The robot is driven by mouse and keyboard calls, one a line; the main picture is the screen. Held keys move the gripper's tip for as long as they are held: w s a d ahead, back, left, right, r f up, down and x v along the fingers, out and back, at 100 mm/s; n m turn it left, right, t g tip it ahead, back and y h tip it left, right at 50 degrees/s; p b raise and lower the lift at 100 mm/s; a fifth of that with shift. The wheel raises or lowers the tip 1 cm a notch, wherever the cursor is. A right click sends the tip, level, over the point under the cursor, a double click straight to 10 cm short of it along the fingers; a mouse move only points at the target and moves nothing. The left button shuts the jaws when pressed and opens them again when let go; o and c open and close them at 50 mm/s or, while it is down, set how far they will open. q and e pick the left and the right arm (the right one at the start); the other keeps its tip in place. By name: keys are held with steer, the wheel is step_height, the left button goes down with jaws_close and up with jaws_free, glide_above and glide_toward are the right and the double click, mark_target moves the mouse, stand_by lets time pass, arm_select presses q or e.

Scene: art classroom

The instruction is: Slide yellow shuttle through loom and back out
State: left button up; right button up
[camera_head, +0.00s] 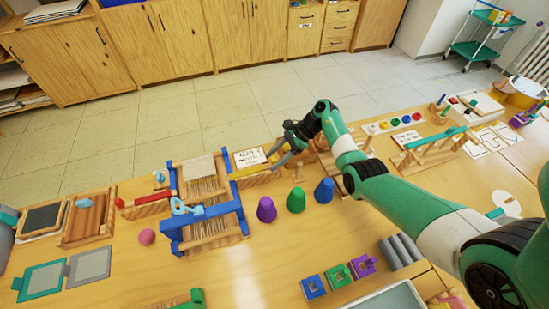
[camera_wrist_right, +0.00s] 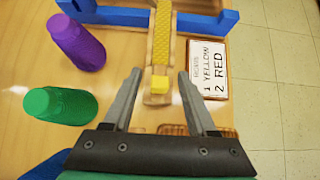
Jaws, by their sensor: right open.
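The loom (camera_head: 172,228) has a blue frame with tan warp threads and stands left of centre on the table. The yellow shuttle (camera_head: 250,171) lies on a wooden rest at the loom's right side. In the right wrist view the yellow shuttle (camera_wrist_right: 164,42) is a long textured strip with a yellow block at its near end. My right gripper (camera_wrist_right: 160,76) is open, its fingers either side of that near end with gaps; nothing is held. In the head view my right gripper (camera_head: 281,147) is right of the loom. My left gripper is not in view.
A red shuttle (camera_head: 146,199) rests left of the loom. Purple (camera_head: 266,209), green (camera_head: 296,200) and blue cones (camera_head: 324,191) stand in front of the right rest. A card (camera_wrist_right: 207,70) reads "1 YELLOW 2 RED". A pink ball (camera_head: 146,237) lies left of the loom.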

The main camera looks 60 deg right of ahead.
steer(key=p+v, duration=0.2)
steer(key=v, duration=0.9)
steer(key=shift+s+r+p, duration=0.25)
steer(key=shift+p, duration=0.1)
steer(key=shift+d, duration=0.1)
